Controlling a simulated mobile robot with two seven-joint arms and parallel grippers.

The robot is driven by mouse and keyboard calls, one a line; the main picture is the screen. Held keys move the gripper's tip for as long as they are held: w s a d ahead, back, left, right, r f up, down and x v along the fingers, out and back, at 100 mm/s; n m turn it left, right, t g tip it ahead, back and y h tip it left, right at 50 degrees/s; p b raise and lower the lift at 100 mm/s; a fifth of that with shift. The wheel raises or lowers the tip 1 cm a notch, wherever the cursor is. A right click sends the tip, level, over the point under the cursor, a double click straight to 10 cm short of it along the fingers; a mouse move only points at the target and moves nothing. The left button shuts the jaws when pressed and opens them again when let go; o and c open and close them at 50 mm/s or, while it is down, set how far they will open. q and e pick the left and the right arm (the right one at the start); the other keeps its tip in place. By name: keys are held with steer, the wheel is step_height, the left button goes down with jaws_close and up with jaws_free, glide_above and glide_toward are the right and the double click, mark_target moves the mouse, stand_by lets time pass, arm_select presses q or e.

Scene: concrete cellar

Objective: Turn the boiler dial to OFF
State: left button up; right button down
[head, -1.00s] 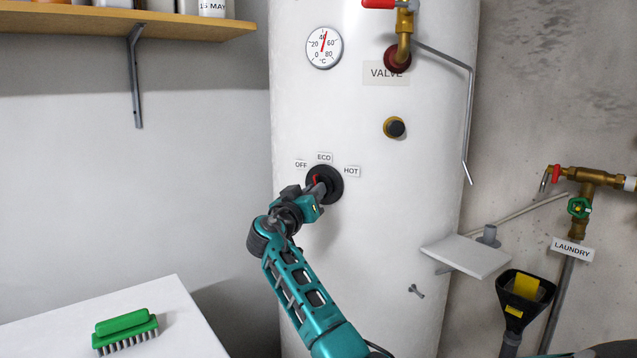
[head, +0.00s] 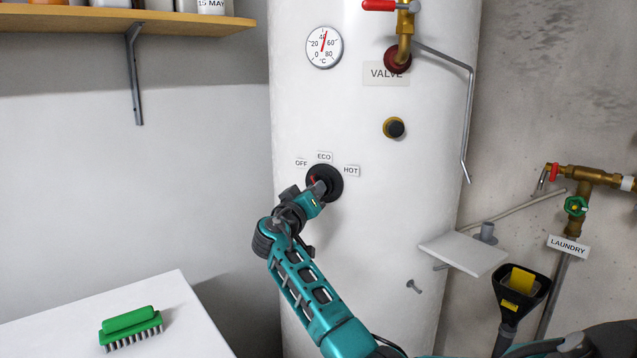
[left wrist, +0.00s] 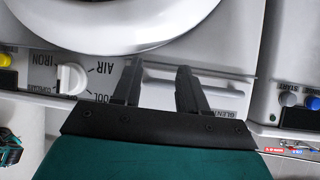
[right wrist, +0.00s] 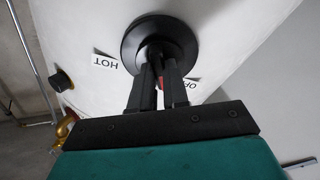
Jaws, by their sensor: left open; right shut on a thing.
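The boiler dial (head: 332,174) is a round black knob with a red pointer on the white boiler (head: 370,250). The labels OFF (head: 301,163), ECO (head: 324,157) and HOT (head: 351,170) stand around its top. The red pointer is turned to the upper left, toward the OFF side. My right gripper (head: 318,188) is shut on the dial's grip and partly hides it. In the right wrist view the fingers (right wrist: 160,70) clasp the grip below the black disc (right wrist: 135,42). My left gripper (left wrist: 157,75) is open and empty, in front of a white appliance.
A valve (head: 404,35) with a red lever and a thermometer (head: 324,47) sit above the dial. A bent metal rod (head: 470,110) hangs right. A green brush (head: 130,325) lies on a white top (head: 180,305). A small shelf (head: 462,252) stands right of the boiler.

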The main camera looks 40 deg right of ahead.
steer(key=shift+n+t, duration=0.3)
steer(key=shift+n, duration=1.3)
steer(key=n, duration=0.2)
steer(key=shift+s+n+y, duration=0.1)
steer(key=shift+n+y, duration=0.2)
steer(key=shift+y, duration=0.1)
steer(key=c, duration=1.6)
jaws_free()
steer(key=shift+n, duration=0.3)
steer(key=o, duration=0.6)
steer(key=shift+r, duration=0.1)
steer(key=v, duration=0.7)
steer(key=shift+w+a+r, duration=0.15)
steer(key=shift+w+r, duration=0.1)
steer(key=shift+w, duration=0.15)
